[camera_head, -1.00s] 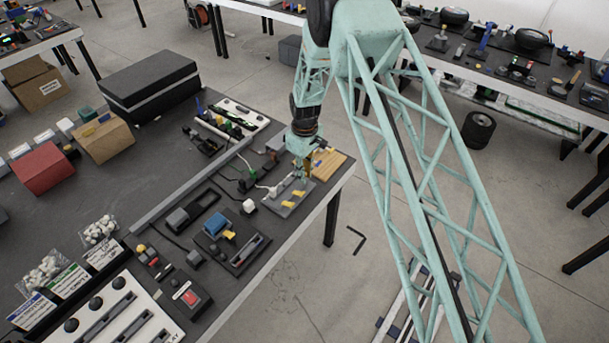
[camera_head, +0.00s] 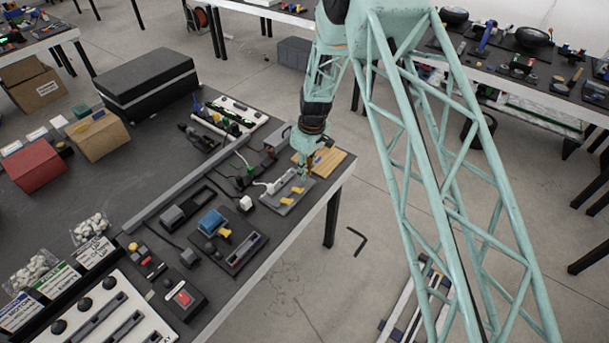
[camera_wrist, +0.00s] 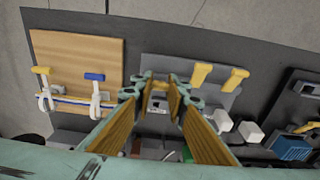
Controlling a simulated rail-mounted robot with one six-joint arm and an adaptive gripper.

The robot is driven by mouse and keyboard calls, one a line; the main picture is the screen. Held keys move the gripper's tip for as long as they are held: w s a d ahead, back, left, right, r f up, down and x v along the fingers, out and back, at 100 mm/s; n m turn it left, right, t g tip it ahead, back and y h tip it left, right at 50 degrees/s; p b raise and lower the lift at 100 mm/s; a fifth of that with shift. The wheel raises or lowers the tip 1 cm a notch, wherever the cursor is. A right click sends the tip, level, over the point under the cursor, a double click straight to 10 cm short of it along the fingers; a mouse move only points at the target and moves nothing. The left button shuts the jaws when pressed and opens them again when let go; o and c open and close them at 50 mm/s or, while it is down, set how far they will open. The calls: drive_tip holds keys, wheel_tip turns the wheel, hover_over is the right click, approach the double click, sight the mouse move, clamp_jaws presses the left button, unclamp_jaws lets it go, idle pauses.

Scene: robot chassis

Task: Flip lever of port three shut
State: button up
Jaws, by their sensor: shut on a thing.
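A grey plate (camera_head: 277,199) with yellow levers lies near the table's right edge. In the wrist view, two yellow levers (camera_wrist: 201,74) (camera_wrist: 237,79) stand side by side on this plate (camera_wrist: 220,97). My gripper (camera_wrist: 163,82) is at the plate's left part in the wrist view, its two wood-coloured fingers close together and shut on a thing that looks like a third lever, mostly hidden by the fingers. A pale block with a small label (camera_wrist: 158,104) shows between the fingers. I cannot read which port it is. In the head view my gripper (camera_head: 304,172) is low at the plate's far end.
A wooden board (camera_wrist: 75,60) with a yellow and a blue-handled clamp is left of the plate in the wrist view; the board also shows in the head view (camera_head: 328,160). White plugs (camera_wrist: 249,131) sit close to the plate. A blue block (camera_head: 211,221) is farther left.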

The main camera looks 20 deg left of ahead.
drive_tip(key=shift+s+d+f+t+y+b, duration=0.2)
drive_tip(key=shift+y+b, duration=0.5)
drive_tip(key=shift+b, duration=3.2)
drive_tip(key=shift+d+f+t+y+b, duration=0.3)
drive_tip(key=shift+y+b, duration=0.4)
drive_tip(key=shift+b, duration=3.2)
drive_tip(key=d+y+b, duration=0.1)
drive_tip(key=b, duration=0.5)
drive_tip(key=shift+s+y, duration=0.1)
drive_tip(key=shift+y, duration=0.2)
drive_tip(key=shift+s+d+f+t+y+b, duration=0.15)
drive_tip(key=shift+t+y+b, duration=0.1)
drive_tip(key=shift+y+b, duration=0.3)
drive_tip(key=shift+w+d+f+t+y+b, duration=0.1)
drive_tip(key=shift+t+y+b, duration=0.2)
drive_tip(key=shift+b, duration=0.4)
drive_tip(key=shift+s+d+f+y, duration=0.1)
drive_tip(key=shift+f+y, duration=0.1)
drive_tip(key=shift+y, duration=0.25)
drive_tip(key=shift+d+f+t+y, duration=0.15)
drive_tip(key=shift+t+y, duration=0.1)
drive_tip(key=shift+y, duration=0.15)
drive_tip(key=shift+s+d+f+y, duration=0.15)
drive_tip(key=shift+f+y, duration=0.25)
drive_tip(key=shift+y, duration=0.4)
drive_tip(key=o, duration=0.9)
drive_tip(key=shift+d+r, duration=0.15)
